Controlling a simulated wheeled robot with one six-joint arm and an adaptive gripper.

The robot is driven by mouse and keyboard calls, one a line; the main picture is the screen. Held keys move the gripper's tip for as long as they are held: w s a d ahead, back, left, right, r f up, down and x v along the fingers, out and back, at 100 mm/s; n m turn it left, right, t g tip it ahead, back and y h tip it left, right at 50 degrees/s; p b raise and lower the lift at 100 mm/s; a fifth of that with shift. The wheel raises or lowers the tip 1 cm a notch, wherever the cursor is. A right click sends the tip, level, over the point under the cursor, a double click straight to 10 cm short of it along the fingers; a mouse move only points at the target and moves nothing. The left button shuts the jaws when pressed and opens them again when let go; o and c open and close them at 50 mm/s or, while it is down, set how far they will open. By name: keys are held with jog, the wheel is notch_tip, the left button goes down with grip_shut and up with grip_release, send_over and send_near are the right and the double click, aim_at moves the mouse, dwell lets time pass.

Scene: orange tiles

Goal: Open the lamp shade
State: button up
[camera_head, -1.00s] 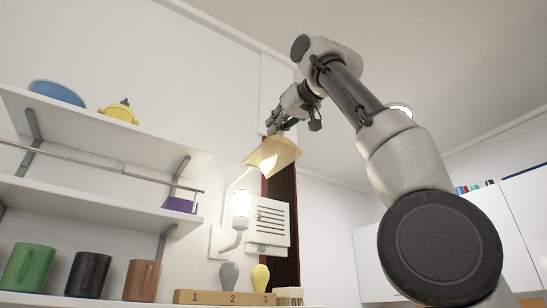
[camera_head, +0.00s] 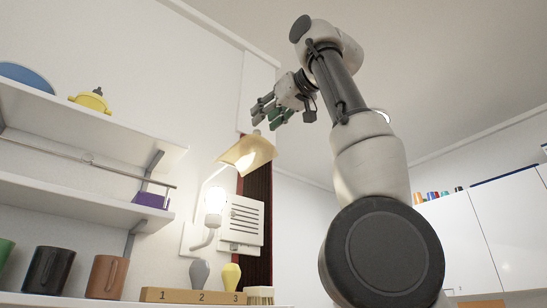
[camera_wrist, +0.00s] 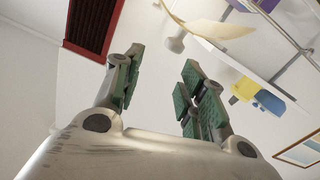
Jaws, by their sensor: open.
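The lamp shade (camera_head: 250,151) is a curved cream-yellow sheet, tilted up above the lit bulb (camera_head: 214,200), which stands uncovered on its wall arm. A small knob (camera_head: 256,132) shows at the shade's top edge. My gripper (camera_head: 268,114) is open and empty just above the shade, with a small gap between them in the head view. In the wrist view my gripper (camera_wrist: 160,82) has its green-padded fingers spread with nothing between them. The pale curved shade (camera_wrist: 222,28) and its knob (camera_wrist: 174,43) show beyond the fingers, toward the top.
Wall shelves (camera_head: 80,120) at the left hold a blue plate, a yellow pot and a purple box. Mugs (camera_head: 105,277), a numbered wooden block (camera_head: 195,296) and two spare bulbs stand below. A vented white panel (camera_head: 246,220) is beside the lamp. Space right of the lamp is open.

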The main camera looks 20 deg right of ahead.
jog(key=shift+v, duration=1.4)
